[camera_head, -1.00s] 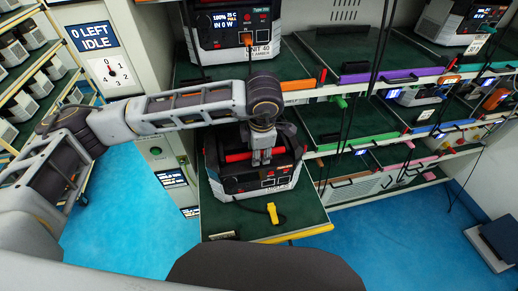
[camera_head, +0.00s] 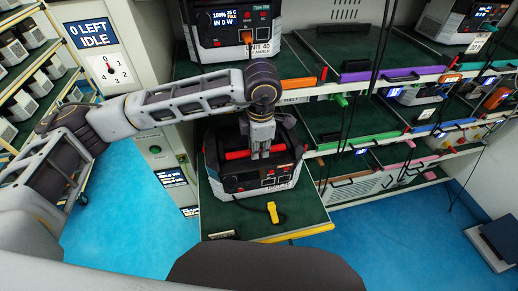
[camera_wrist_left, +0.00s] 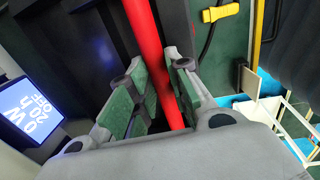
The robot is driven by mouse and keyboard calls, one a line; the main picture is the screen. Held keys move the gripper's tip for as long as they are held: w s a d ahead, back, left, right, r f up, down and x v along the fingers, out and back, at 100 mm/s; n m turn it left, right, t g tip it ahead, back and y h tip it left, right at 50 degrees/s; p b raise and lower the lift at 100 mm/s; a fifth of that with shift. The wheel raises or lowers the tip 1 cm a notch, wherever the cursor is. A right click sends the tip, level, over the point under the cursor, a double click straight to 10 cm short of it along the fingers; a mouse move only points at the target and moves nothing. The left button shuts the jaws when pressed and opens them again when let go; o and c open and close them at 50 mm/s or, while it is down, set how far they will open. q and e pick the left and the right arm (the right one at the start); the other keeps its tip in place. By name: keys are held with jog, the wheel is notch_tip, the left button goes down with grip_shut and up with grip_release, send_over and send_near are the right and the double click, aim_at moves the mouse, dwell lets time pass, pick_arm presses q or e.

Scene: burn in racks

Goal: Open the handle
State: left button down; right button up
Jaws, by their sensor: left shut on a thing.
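A black and grey power unit with a red bar handle (camera_head: 238,155) stands on the pulled-out green shelf (camera_head: 222,216) in the middle of the head view. My left gripper (camera_head: 262,154) reaches down onto the handle from above. In the left wrist view the red handle (camera_wrist_left: 146,35) runs between the green-padded fingers of my left gripper (camera_wrist_left: 158,88), which are shut on it. The part of the handle under the fingers is partly hidden. My right gripper is not in view.
A yellow plug on a cable (camera_head: 272,212) lies on the shelf in front of the unit. Another unit (camera_head: 228,28) stands on the shelf above. Racks with coloured strips and hanging cables fill the right. Blue floor (camera_head: 130,220) is open at the left.

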pick_arm(q)
jog(key=shift+w+a+r+g+h+b, duration=0.1)
jog(key=shift+w+r+g+h+b, duration=0.15)
jog(key=shift+r+g, duration=0.35)
jog(key=shift+w+r+g+h+b, duration=0.2)
jog(key=shift+r+g+h+b, duration=0.05)
jog(key=shift+g, duration=0.65)
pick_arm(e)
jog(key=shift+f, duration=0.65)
